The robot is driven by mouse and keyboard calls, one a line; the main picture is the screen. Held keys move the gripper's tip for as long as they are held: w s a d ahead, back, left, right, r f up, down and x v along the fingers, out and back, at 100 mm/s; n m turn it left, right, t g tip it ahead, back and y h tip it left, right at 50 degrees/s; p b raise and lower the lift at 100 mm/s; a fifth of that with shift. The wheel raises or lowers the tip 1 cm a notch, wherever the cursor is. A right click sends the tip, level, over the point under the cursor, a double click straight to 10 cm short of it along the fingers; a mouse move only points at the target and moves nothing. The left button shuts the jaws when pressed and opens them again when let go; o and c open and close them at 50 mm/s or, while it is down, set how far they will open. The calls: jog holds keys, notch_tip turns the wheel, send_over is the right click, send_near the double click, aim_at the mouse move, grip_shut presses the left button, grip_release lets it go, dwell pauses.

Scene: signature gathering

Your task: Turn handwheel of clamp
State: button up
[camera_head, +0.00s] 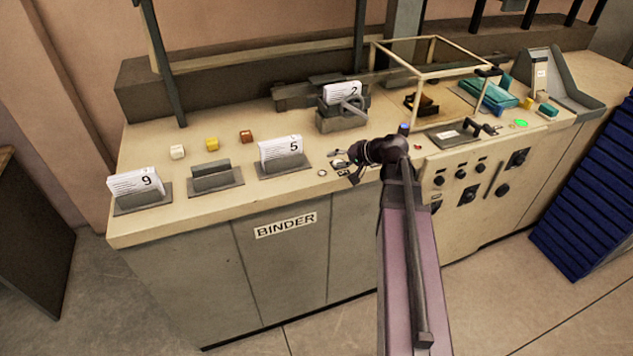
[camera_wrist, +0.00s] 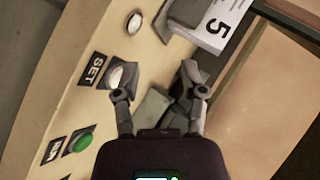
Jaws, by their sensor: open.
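The clamp (camera_head: 343,122) stands on the cream bench and holds a white paper stack (camera_head: 341,92) marked 2. Its pale grey handwheel (camera_head: 353,105) is on the side facing me. My gripper (camera_head: 344,164) is low over the front edge of the bench, in front of the clamp and apart from it. In the wrist view my gripper (camera_wrist: 157,82) has its two fingers spread wide with nothing held between them.
A holder with paper stack 5 (camera_head: 281,151) stands left of my gripper; stack 9 (camera_head: 138,182) is farther left. The wrist view shows a SET label (camera_wrist: 93,70) and a green button (camera_wrist: 83,141). A framed clear cover (camera_head: 436,72) stands right of the clamp.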

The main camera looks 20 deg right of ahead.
jog(key=s+a+n+g+h+p, duration=0.1)
jog(key=s+a, duration=0.1)
jog(key=a, duration=0.1)
jog(key=s+a+f+n+g+h+p, duration=0.1)
jog(key=s+a+n+g, duration=0.1)
jog(key=s+a+f+n+g+h+p, duration=0.1)
jog(key=s+a+p, duration=0.1)
jog(key=a, duration=0.1)
jog(key=shift+s+a+n+g, duration=0.2)
jog(key=shift+a+n+g, duration=0.1)
jog(key=shift+n+g, duration=0.1)
dwell(0.5)
jog(key=s+a+f+n+g+h, duration=0.1)
jog(key=s+a+f+g+h, duration=0.1)
jog(key=s+a+h, duration=0.3)
jog(key=shift+s+a+f+g, duration=0.2)
jog(key=shift+s+g, duration=0.6)
jog(key=shift+s, duration=0.95)
